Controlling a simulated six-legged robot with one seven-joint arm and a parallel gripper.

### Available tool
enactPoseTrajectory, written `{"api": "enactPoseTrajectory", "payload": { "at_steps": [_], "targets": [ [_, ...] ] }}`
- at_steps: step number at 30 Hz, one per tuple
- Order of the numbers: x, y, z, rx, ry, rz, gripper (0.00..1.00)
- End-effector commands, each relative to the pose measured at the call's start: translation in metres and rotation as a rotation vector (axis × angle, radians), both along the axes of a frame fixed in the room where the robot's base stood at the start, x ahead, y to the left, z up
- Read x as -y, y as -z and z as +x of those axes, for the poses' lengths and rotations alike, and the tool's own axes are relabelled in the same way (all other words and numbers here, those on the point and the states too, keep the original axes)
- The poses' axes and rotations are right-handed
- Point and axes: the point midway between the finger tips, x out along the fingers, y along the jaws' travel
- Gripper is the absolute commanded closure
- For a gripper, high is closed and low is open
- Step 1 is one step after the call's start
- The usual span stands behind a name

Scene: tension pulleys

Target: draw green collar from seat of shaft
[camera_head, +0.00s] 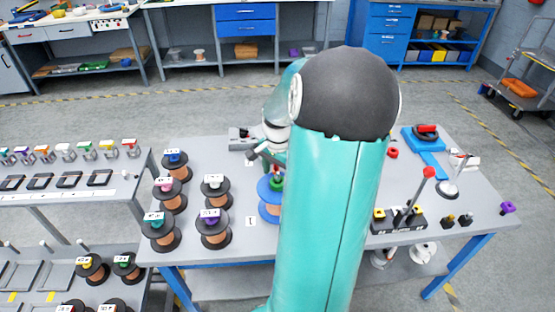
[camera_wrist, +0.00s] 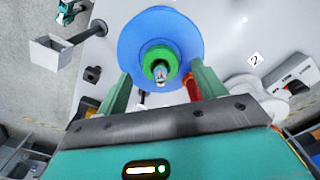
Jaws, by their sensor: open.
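The green collar (camera_wrist: 149,62) sits around the shaft (camera_wrist: 160,73), against a blue disc (camera_wrist: 133,42) in the wrist view. In the head view, part of the green collar (camera_head: 277,182) shows above the blue disc (camera_head: 266,192) of a copper-coloured spool, partly behind my arm. My gripper (camera_wrist: 161,72) is open, with one green finger on each side of the collar. Gaps show between both fingers and the collar, so it holds nothing. My gripper is also over the spool in the head view (camera_head: 267,157), but its fingertips are hard to make out.
Several spools with coloured collars (camera_head: 213,222) stand left on the table. On the right are a black block with yellow parts (camera_head: 398,221), a red-knobbed lever (camera_head: 428,173) and a blue fixture (camera_head: 425,150). A red part (camera_wrist: 191,88) shows beside my right finger.

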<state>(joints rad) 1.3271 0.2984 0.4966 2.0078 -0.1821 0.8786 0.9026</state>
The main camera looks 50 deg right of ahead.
Motion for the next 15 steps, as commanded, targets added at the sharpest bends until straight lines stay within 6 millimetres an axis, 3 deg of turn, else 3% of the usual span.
{"api": "enactPoseTrajectory", "payload": {
  "at_steps": [6,15],
  "targets": [
    [-0.001,0.023,0.001,-0.001,0.0,0.0,0.31],
    [-0.001,0.025,0.002,0.0,0.0,-0.001,0.31]
  ]
}}
